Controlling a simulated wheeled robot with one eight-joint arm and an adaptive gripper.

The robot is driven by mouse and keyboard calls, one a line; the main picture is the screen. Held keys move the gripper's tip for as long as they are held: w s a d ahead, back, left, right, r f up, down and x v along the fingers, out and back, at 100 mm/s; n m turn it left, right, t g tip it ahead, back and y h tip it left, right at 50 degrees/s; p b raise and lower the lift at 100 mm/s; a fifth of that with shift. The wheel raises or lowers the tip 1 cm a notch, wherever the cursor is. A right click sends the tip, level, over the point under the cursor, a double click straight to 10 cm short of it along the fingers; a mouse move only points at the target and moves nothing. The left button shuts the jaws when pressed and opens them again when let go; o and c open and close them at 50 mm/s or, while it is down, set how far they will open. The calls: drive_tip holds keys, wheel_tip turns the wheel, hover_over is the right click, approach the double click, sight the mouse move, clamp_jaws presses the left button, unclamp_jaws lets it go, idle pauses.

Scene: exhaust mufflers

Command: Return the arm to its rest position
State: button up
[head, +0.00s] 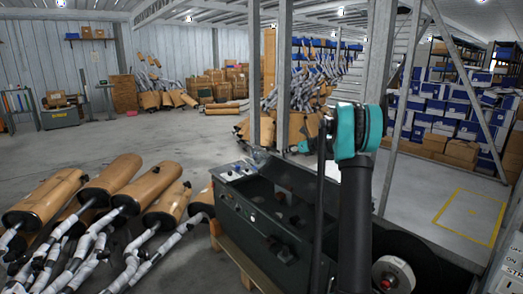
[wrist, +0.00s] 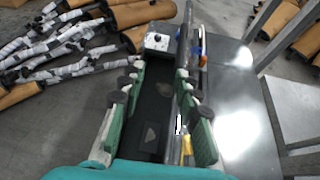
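In the wrist view, my gripper (wrist: 160,72) has its two green-padded fingers spread apart, with nothing held between them. Below the fingers lies a dark machine with a small light control panel (wrist: 157,41) at its far end. In the head view, my arm (head: 354,160) stands upright right of centre, with a teal joint at its top. My gripper cannot be made out in the head view. The dark machine (head: 262,215) stands in front of and left of my arm, with knobs on its panel.
Brown mufflers with wrapped pipes (head: 107,180) lie on the floor at left. More mufflers are heaped behind steel posts (head: 283,70). Shelves with blue boxes (head: 440,105) stand at right. A yellow-marked floor square (head: 470,215) is clear, as is the floor at middle left.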

drive_tip(key=s+a+f+n+g+h, duration=0.1)
drive_tip(key=s+a+f+n, duration=0.1)
drive_tip(key=s+n, duration=0.5)
drive_tip(key=s+a+f+n+g+h, duration=0.1)
drive_tip(key=s+a+f+n, duration=0.15)
drive_tip(key=s, duration=0.85)
drive_tip(key=s+a+f+n+g+h, duration=0.15)
drive_tip(key=s+n, duration=0.35)
drive_tip(key=s, duration=0.5)
drive_tip(key=s+d+f+n+h, duration=0.1)
drive_tip(key=s+f+n, duration=0.3)
drive_tip(key=s, duration=0.6)
drive_tip(key=s+d+f+n+g+h, duration=0.1)
drive_tip(key=s+f+n, duration=0.3)
drive_tip(key=s, duration=0.6)
drive_tip(key=s+d+f+n+g+h, duration=0.1)
drive_tip(key=s+f+n+h, duration=0.2)
drive_tip(key=s+n, duration=0.3)
drive_tip(key=s+f, duration=0.1)
drive_tip(key=s, duration=0.4)
